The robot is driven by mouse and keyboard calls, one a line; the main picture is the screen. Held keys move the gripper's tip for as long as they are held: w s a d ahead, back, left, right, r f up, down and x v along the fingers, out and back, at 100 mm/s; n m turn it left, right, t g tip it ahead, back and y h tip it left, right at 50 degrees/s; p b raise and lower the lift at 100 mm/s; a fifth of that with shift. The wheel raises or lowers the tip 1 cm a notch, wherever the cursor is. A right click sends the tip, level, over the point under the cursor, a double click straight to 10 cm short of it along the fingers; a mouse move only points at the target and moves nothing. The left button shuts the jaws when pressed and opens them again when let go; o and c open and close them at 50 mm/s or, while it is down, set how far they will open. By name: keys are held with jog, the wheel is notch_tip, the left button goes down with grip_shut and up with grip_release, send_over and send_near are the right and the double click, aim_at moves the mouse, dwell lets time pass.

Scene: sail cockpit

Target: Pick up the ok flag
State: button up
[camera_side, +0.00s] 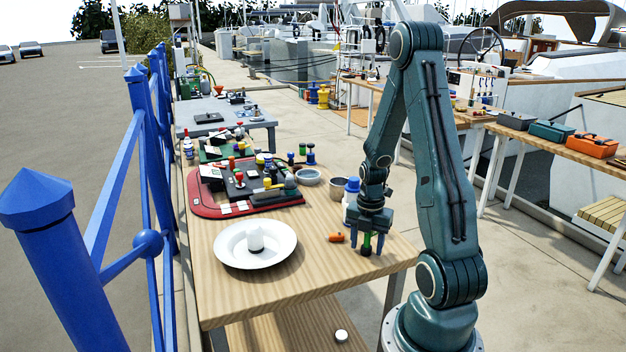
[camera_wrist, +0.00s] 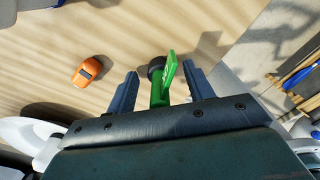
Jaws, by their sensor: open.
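A small green flag-like piece with a dark round base, which looks like the ok flag (camera_wrist: 169,70), stands on the wooden table near its right edge. It also shows in the side view (camera_side: 367,248), partly hidden by the fingers. My gripper (camera_wrist: 160,74) points down over it and is open. Its two blue fingers are on either side of the green piece, with gaps visible in the wrist view. In the side view my gripper (camera_side: 371,242) is low over the table. No lettering on the piece is readable.
A small orange piece (camera_side: 336,238) lies just left of my gripper. A white plate (camera_side: 228,258) holds a white piece. A blue-capped bottle (camera_side: 352,188) and a metal cup (camera_side: 337,189) stand close behind. A red tray (camera_side: 196,200) with several small pieces is further back.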

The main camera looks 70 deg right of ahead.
jog(key=c, duration=1.1)
jog(key=shift+r, duration=0.15)
notch_tip(320, 180, up, 20)
dwell(0.5)
dwell(0.4)
